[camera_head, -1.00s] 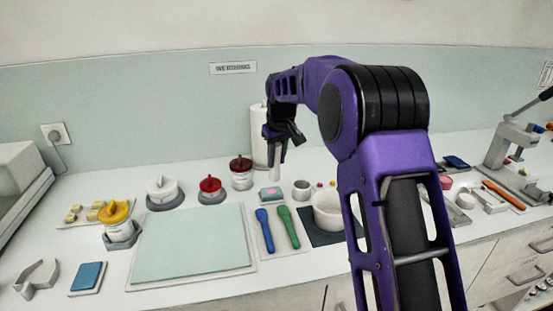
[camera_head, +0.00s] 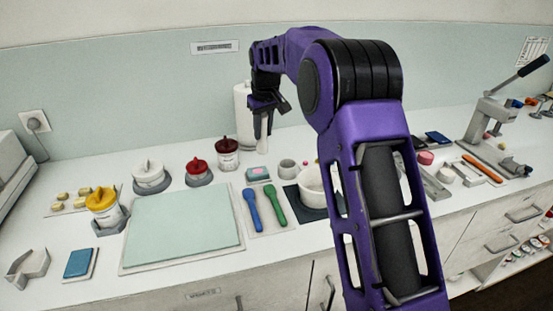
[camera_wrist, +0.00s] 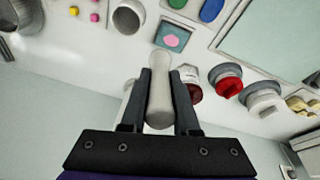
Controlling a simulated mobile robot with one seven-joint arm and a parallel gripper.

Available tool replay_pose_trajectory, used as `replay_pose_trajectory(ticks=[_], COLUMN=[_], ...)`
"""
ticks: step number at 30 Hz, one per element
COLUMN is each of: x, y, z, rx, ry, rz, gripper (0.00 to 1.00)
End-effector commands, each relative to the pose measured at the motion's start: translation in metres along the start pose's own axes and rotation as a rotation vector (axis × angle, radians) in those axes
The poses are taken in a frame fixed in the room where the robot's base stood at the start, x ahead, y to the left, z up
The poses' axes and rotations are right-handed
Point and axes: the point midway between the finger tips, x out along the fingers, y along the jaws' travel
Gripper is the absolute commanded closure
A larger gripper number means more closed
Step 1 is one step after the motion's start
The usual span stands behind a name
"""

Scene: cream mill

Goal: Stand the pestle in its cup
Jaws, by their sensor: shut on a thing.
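My gripper (camera_head: 263,122) is shut on the white pestle (camera_head: 263,142), which hangs roughly upright above the back of the counter. The wrist view shows the pestle (camera_wrist: 160,95) between the two dark fingers (camera_wrist: 160,100). A small grey cup (camera_head: 288,168) stands on the counter to the right of and nearer than the pestle; it shows in the wrist view (camera_wrist: 128,18) with an open, empty-looking mouth. The white mortar bowl (camera_head: 312,183) sits on a dark mat (camera_head: 308,203), partly hidden by my arm. The pestle is apart from both.
A teal block with a pink top (camera_head: 258,174) lies beside the cup. Blue (camera_head: 251,208) and green (camera_head: 275,206) spatulas lie in front. Lidded jars (camera_head: 227,154) stand to the left, and a white roll (camera_head: 243,115) behind. A pale green board (camera_head: 182,227) fills the front left.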

Motion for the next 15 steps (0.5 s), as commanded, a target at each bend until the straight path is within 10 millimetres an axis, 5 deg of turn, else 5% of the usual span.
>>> replay_pose_trajectory(ticks=[15], x=[-0.006], y=[0.063], z=[-0.011], rx=[0.005], ry=[-0.184], rz=[-0.043], gripper=[1.00])
